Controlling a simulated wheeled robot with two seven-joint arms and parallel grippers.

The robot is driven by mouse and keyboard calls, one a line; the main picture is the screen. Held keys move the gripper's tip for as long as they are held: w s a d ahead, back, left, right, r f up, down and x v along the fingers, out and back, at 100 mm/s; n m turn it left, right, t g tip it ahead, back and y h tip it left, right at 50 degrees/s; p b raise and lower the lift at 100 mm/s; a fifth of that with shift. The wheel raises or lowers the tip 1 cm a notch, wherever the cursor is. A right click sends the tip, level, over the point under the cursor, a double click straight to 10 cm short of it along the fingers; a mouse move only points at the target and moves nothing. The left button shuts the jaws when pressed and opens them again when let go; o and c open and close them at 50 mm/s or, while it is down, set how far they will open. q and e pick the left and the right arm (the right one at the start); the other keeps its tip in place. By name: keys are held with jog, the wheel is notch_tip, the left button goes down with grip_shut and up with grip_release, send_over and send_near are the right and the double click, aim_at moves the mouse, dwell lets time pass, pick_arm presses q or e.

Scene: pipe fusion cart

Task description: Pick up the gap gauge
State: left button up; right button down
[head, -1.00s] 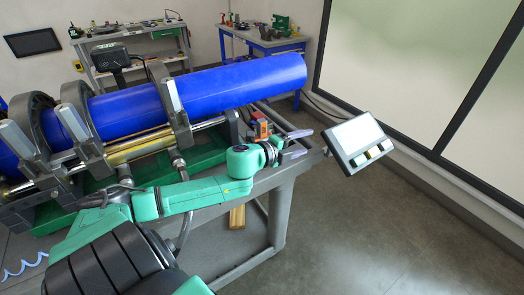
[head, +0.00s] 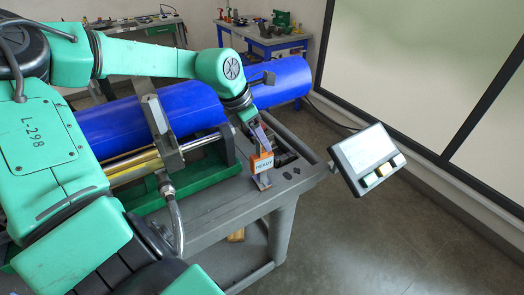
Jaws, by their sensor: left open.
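My left gripper (head: 264,137) points down over the right end of the grey cart (head: 215,207), its purple fingers open. Its fingertips are just behind and above a small orange and white block with lettering (head: 262,162), which stands on the cart top. From this view I cannot tell whether the fingers touch anything. Small dark pieces (head: 291,175) lie on the cart to the right of the block. I cannot tell for certain which of these small things is the gap gauge; the fingers hide part of the spot. My right gripper is not in view.
A long blue pipe (head: 195,107) lies clamped along the cart, behind the gripper. A tilted control panel (head: 365,152) sticks out at the cart's right end. A blue bench (head: 265,41) stands behind, and open floor lies to the right.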

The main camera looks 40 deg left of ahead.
aim_at(263, 160)
pick_arm(q)
jog(key=x, duration=0.1)
jog(key=p+x, duration=0.1)
jog(key=x, duration=0.1)
jog(key=a+x, duration=0.1)
jog(key=x, duration=0.1)
jog(key=shift+w, duration=0.2)
jog(key=shift+w+d+f, duration=0.15)
jog(key=shift+d+f, duration=0.05)
jog(key=shift+f, duration=0.15)
jog(key=shift+w+f, duration=0.1)
jog(key=shift+w, duration=0.05)
grip_shut()
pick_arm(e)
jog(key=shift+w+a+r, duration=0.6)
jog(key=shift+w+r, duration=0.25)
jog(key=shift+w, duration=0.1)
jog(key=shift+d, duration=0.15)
